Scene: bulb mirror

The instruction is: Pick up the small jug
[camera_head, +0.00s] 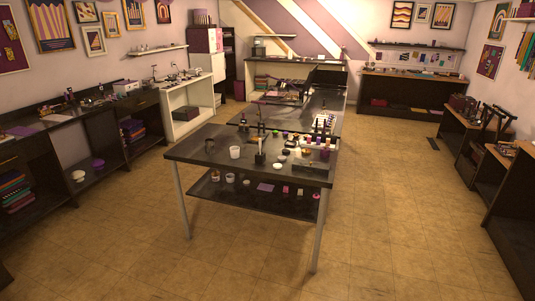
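Small vessels stand on the dark-topped table (190,150) in the middle of the room. A white cup-like vessel (235,152) stands upright near its front left. A small dark or glassy vessel (210,145) stands to the left of it. Either could be the small jug; the handle or spout is too small to make out. Neither of my grippers is in view.
A dark pot with tools (259,157), white dishes (282,158) and several small bottles stand farther right on the table. A lower shelf (225,196) holds more jars. Open tiled floor (400,220) surrounds the table. Side counters (75,115) line the walls.

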